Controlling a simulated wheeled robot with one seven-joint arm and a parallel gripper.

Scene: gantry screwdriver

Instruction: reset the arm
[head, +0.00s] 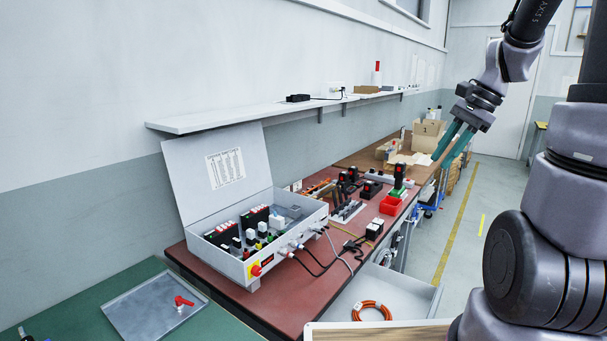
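My gripper (452,146) has two green fingers that point down and to the left. It hangs at the right of the head view, over the far right edge of the bench and the aisle. The fingers are apart, with a gap between them and nothing seen in it. My arm bends down to it from the upper right.
A wall shelf (240,113) runs above. An open drawer (400,293) holds an orange cable coil (371,309). The aisle floor (484,190) is clear.

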